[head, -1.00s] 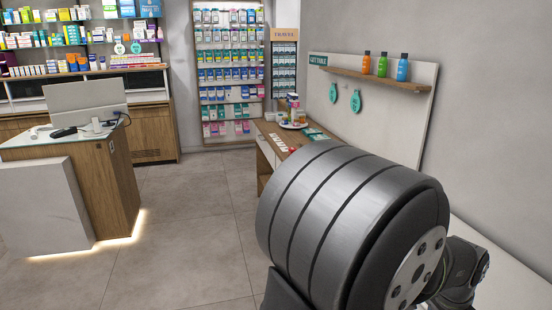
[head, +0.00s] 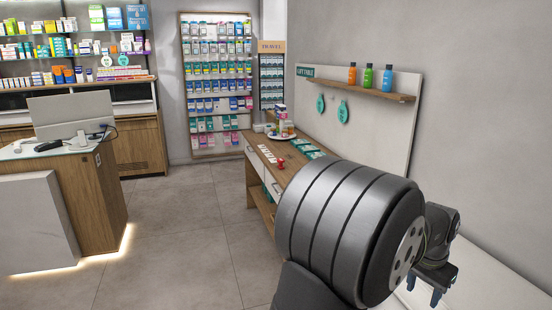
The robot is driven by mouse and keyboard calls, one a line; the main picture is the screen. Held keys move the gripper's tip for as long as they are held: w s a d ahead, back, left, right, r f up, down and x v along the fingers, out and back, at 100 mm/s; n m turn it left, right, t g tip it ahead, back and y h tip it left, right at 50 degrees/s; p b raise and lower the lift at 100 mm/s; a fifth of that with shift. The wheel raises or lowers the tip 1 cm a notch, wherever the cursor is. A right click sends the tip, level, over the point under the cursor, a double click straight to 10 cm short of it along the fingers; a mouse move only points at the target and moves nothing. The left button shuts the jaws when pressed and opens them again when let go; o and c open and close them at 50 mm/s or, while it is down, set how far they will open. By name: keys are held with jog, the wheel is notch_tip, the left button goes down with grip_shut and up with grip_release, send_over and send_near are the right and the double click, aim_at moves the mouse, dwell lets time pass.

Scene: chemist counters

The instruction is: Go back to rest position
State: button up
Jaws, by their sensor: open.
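My arm fills the lower right of the head view, with a large ribbed grey and black joint in front. My gripper (head: 424,290) shows past it at the right. It points down, its two dark bluish fingers are apart, and nothing shows between them. It is over or near a pale surface (head: 515,290) along the wall. How high it is above that surface I cannot tell.
A wooden table (head: 262,165) holds a plate with small items (head: 281,134), green packets (head: 307,149) and a red item (head: 281,163). A wall shelf (head: 345,84) carries three bottles. A counter (head: 95,195) stands left. The floor (head: 180,235) between is clear.

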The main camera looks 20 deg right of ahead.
jog(key=w+a+f+n, duration=0.1)
jog(key=w+a+n, duration=0.1)
jog(key=w, duration=1.2)
jog(key=w+a+f+n, duration=0.1)
jog(key=w+a+n, duration=0.1)
jog(key=w, duration=1.3)
jog(key=shift+a+f+n+t+y, duration=0.3)
jog(key=shift+n+t, duration=0.1)
jog(key=shift+n, duration=0.5)
